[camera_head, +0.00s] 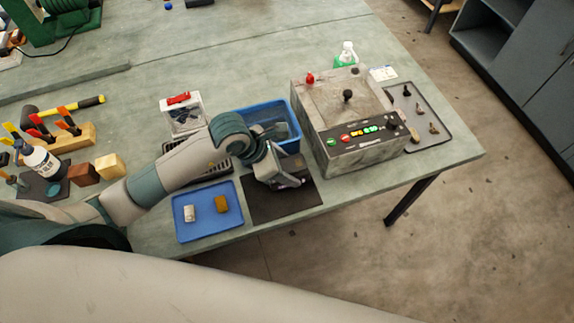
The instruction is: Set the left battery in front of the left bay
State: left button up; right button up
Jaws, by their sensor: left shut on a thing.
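My left gripper (284,181) is over the black mat (262,207), pointing down. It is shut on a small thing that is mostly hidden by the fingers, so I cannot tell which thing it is. A blue tray (208,232) left of the mat holds a small whitish piece (189,213) and a brown-orange piece (221,204), lying apart. I cannot make out which thing is a battery or which part is the left bay. My right gripper is not in view.
A blue bin (291,115) stands behind the gripper, partly hidden by my arm. A grey control box (325,107) with coloured buttons stands to the right. A white box (183,113) with a red top stands behind my arm. Wooden blocks (110,165) are at the left.

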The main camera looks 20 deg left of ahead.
pick_arm(q)
jog(key=shift+f, duration=0.2)
jog(key=shift+f, duration=0.15)
jog(key=o, duration=1.1)
